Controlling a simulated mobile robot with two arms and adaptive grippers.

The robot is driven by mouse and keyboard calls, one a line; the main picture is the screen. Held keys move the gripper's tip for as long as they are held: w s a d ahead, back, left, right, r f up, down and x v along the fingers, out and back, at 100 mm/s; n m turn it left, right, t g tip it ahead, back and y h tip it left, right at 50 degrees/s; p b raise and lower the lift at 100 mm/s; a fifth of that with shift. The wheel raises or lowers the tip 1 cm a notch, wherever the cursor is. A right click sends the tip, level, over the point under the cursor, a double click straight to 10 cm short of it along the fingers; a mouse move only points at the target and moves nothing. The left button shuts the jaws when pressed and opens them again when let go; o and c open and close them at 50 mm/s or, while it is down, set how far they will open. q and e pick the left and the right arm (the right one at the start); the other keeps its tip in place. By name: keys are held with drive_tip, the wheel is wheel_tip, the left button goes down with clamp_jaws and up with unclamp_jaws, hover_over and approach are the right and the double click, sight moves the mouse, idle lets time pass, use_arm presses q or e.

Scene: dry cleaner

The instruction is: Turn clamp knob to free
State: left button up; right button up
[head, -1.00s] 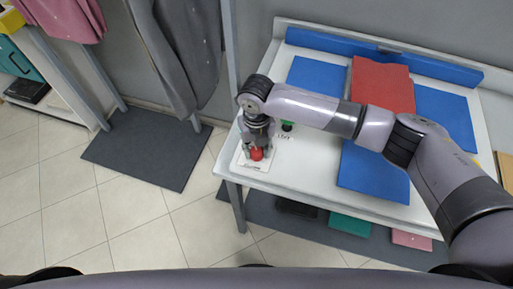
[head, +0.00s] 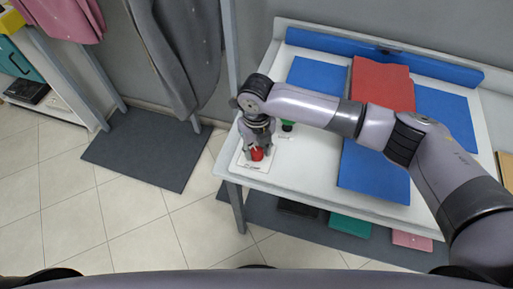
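The red clamp knob (head: 257,154) stands on a white plate (head: 242,163) at the left front corner of the white table. My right gripper (head: 259,152) points down over it, with its fingers on either side of the red knob. The fingers look shut on it, though the contact is small and partly hidden. A small green and black knob (head: 288,125) stands just behind and to the right, with a small label beside it. My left gripper is not in view.
The white table (head: 300,165) holds blue pads (head: 375,172) and a folded red cloth (head: 383,84). Grey garments (head: 180,50) hang at left above a dark mat (head: 145,148). Tiled floor lies open at front left.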

sight(256, 151)
drive_tip(key=o, duration=0.4)
wheel_tip(256, 151, up, 12)
idle(0.7)
